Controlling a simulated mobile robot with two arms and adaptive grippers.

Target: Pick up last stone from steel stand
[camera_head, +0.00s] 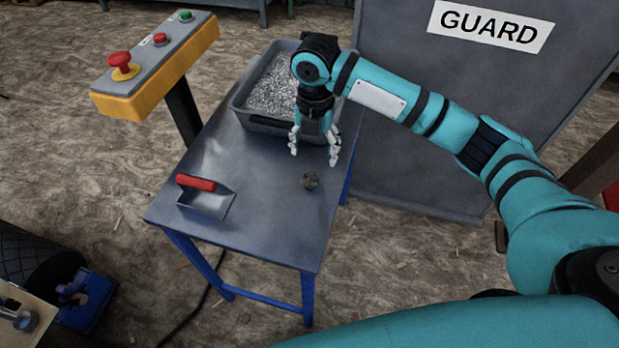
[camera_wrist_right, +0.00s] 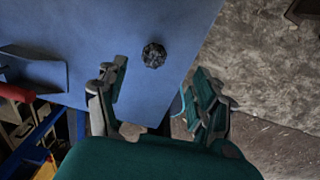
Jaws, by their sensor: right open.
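One small dark grey stone (camera_head: 310,180) lies on the bare top of the steel stand (camera_head: 262,215), near its right edge. My right gripper (camera_head: 314,158) is open and empty above the stand, a little behind the stone and apart from it. In the right wrist view the stone (camera_wrist_right: 154,55) shows ahead of the gap between the open fingers (camera_wrist_right: 152,100), on the blue-looking stand top (camera_wrist_right: 130,25). My left gripper does not show.
A grey tray of gravel (camera_head: 262,123) stands at the stand's back. A red-handled scoop (camera_head: 206,204) lies at the front left. A control box with red and green buttons (camera_head: 155,65) rises at the left. A grey GUARD panel (camera_head: 440,130) stands at the right.

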